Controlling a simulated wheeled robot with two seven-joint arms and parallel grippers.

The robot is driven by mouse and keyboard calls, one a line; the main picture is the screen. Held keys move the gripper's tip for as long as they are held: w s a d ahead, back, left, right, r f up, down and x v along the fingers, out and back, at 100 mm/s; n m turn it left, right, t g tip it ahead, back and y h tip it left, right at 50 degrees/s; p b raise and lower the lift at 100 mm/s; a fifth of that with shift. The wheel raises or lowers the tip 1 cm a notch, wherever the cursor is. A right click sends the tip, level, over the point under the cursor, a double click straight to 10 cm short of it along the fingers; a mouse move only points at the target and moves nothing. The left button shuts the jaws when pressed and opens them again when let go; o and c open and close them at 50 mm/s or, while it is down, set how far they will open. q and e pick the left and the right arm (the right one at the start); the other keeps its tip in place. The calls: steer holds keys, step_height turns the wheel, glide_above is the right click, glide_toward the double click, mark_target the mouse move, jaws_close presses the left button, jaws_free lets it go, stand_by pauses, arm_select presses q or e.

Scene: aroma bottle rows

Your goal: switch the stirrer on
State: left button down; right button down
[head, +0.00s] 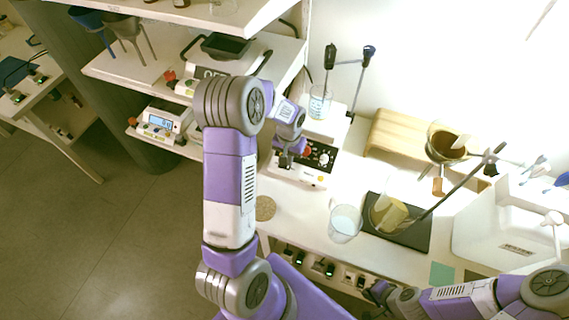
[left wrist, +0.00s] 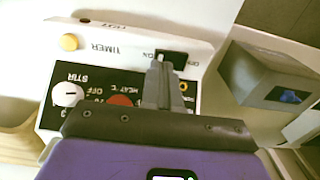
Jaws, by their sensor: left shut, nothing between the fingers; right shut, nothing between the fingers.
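The stirrer (head: 313,180) stands on the bench, with a dark front panel, a red knob and a glass beaker (head: 319,103) on top. In the left wrist view its panel appears upside down, with a white STIR knob (left wrist: 67,95), a red HEAT knob (left wrist: 120,100) and a black rocker switch (left wrist: 176,56) by ON/OFF lettering. My left gripper (head: 284,164) is shut and empty at the panel's left end. In the left wrist view its fingertips (left wrist: 158,64) overlap the switch's edge; I cannot tell whether they touch. My right gripper (head: 375,291) is shut at the bench's front edge.
To the right are a clear beaker (head: 345,224), a dark mat (head: 411,236) with a tilted glass vessel on it, and a wooden stand (head: 398,134). A cork disc (head: 265,208) lies in front of the stirrer. A balance (head: 160,122) sits on the left shelf.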

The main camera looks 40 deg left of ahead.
arm_select(q)
steer(key=shift+f+b, duration=0.7)
steer(key=shift+f, duration=0.3)
stand_by(0.3)
steer(key=shift+r, duration=0.1)
steer(key=shift+r+p, duration=2.7)
steer(key=shift+r, duration=0.75)
